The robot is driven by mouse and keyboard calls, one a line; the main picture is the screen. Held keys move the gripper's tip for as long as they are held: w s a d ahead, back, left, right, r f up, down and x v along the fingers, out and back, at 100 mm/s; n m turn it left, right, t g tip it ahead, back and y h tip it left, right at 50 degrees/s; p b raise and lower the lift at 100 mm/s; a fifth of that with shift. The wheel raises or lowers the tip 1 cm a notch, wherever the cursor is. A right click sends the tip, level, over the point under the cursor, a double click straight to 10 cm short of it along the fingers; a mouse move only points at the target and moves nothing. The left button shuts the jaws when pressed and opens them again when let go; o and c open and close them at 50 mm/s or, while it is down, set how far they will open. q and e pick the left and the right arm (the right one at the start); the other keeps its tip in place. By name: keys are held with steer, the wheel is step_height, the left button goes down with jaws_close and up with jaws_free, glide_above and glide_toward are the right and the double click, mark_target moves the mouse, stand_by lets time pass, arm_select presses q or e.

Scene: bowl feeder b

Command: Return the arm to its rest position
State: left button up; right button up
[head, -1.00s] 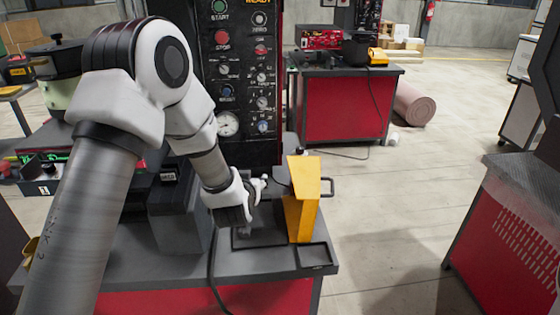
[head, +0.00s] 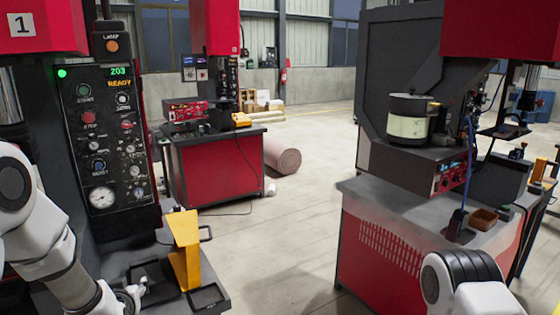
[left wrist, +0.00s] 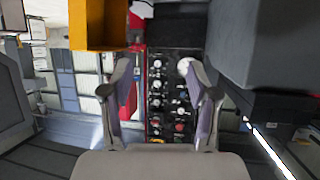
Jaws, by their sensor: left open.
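My left arm (head: 35,230) comes in at the left edge of the head view. Its gripper (head: 132,298) is low beside the yellow block-like guard (head: 184,245) on the near bench, partly cut off by the lower edge. In the left wrist view the two fingers of the left gripper (left wrist: 164,95) stand wide apart with nothing between them. The black control panel (left wrist: 168,75) shows upside down beyond them. Part of my right arm (head: 465,282) shows at the lower right of the head view; its gripper is out of view.
The control panel (head: 108,135) with buttons and a gauge stands behind my left arm. A red bench (head: 215,175) and a pink roll (head: 283,158) are farther back. At right stands a red-fronted bench (head: 385,245) with a bowl feeder (head: 408,120). Open floor lies between.

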arm_select(q)
steer(key=s+d+f+m+g+h, duration=0.1)
steer(key=s+d+f+g, duration=0.15)
steer(key=s+f, duration=0.6)
steer(key=s+d+f+m+g+h, duration=0.1)
steer(key=s+d+f+m+g, duration=0.3)
steer(key=f, duration=0.8)
steer(key=s+d+f+g+h, duration=0.1)
steer(key=s+f+g, duration=0.2)
steer(key=s, duration=0.8)
steer(key=s+d+f+n+g+h, duration=0.1)
steer(key=s+d+f+g+h, duration=0.1)
steer(key=s, duration=1)
step_height(320, 180, down, 2)
steer(key=shift+d+f+g, duration=0.1)
steer(key=shift+d+g, duration=0.15)
steer(key=shift+g, duration=0.3)
steer(key=shift+w, duration=0.15)
